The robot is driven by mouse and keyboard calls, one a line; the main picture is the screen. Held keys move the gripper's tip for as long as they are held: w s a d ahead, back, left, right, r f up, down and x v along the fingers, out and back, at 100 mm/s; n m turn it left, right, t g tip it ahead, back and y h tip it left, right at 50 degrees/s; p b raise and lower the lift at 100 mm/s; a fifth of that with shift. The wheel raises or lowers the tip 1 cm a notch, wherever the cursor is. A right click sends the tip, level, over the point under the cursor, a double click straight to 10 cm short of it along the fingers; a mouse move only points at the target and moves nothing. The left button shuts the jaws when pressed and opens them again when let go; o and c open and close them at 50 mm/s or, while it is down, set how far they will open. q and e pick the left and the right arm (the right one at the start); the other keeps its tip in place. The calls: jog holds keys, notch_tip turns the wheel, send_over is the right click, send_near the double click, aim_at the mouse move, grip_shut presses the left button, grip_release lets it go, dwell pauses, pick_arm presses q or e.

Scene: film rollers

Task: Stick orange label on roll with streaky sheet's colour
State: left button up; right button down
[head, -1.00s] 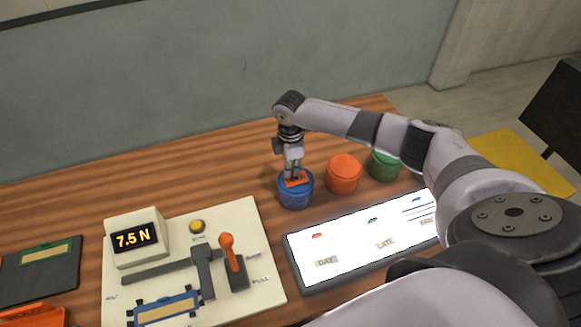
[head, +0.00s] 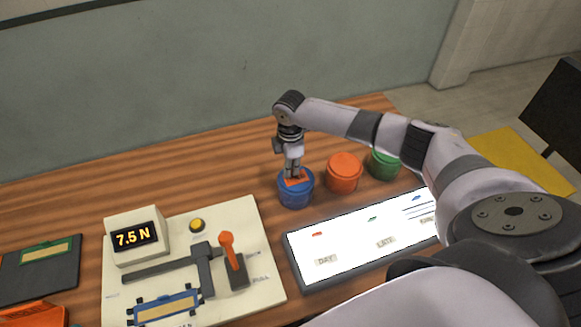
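A blue roll (head: 296,197) stands on the wooden table, with an orange label (head: 297,181) at its top. My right gripper (head: 292,177) points down with its fingertips at the label. The fingers look close together, but I cannot tell whether they grip the label. An orange roll (head: 343,175) and a partly hidden green roll (head: 384,165) stand to the right. A lit panel (head: 310,273) shows sheets with an orange, a green and a blue mark; dark streaks lie by the blue mark (head: 416,198). My arm hides the panel's right end. My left gripper is out of view.
A pale board (head: 262,286) at front left carries a display reading 7.5 N (head: 134,238), a yellow button (head: 197,225) and an orange-topped lever (head: 230,258). A dark tray (head: 30,275) and an orange item (head: 35,314) lie at far left. The table's back left is clear.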

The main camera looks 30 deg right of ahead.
jog(key=shift+s+f, duration=0.1)
jog(key=shift+f, duration=0.05)
jog(key=c, duration=1.7)
grip_release()
jog(key=o, duration=0.6)
jog(key=shift+r+p, duration=3.55)
jog(key=shift+p, duration=0.15)
